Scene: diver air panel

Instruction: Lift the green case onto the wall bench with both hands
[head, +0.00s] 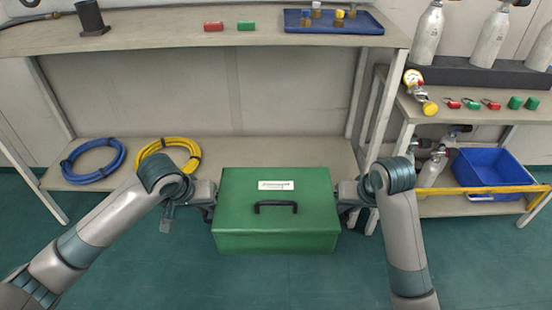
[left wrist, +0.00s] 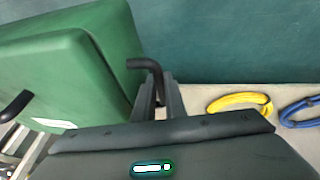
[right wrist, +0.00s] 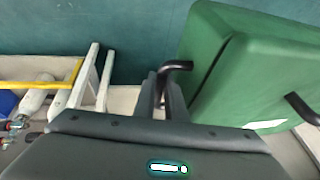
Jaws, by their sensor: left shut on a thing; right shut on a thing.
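The green case (head: 277,235) with a white label and a black top handle is level between my two arms in the head view, in front of the bench's lower shelf. My left gripper (head: 208,205) is at its left side and my right gripper (head: 345,205) at its right side. In the left wrist view my left gripper (left wrist: 158,95) is shut on a black side handle (left wrist: 146,64). In the right wrist view my right gripper (right wrist: 162,88) is shut on the other side handle (right wrist: 176,66). The wall bench (head: 150,36) stands behind and above the case.
Blue hose (head: 93,160) and yellow hose (head: 168,153) lie on the lower shelf. A side bench (head: 470,113) with cylinders and a blue bin (head: 495,170) stands right.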

